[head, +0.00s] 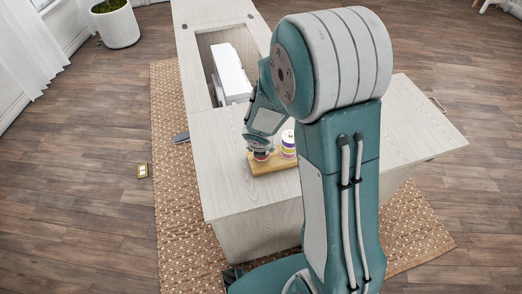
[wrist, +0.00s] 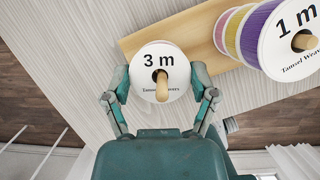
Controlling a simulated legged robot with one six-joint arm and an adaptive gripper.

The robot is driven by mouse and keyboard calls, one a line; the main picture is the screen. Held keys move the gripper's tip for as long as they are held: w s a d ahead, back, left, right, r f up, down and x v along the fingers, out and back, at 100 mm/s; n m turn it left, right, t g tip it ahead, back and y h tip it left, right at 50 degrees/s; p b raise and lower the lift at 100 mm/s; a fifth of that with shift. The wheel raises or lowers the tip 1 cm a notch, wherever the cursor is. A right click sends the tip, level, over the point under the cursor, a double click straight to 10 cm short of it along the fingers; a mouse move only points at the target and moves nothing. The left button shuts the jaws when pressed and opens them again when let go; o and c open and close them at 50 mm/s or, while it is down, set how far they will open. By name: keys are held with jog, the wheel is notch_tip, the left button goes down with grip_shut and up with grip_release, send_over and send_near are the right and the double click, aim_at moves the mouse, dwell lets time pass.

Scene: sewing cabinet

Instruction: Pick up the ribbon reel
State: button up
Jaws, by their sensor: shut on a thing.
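A ribbon reel (wrist: 160,62) with a white round face marked "3 m" sits on a wooden peg in the wrist view. My gripper (wrist: 160,88) is shut on this reel, with one finger at each side of it. In the head view my gripper (head: 261,151) is at the wooden stand (head: 272,168) on the cabinet top. That reel also shows in the head view (head: 288,144).
The pale wood cabinet (head: 235,196) stands on a brown patterned rug (head: 172,120). A white machine (head: 231,74) sits in the cabinet's open well, behind the stand. My arm hides part of the cabinet top. The front left of the top is clear.

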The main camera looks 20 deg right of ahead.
notch_tip(320, 180, up, 15)
jog(key=shift+r, duration=0.2)
dwell(0.6)
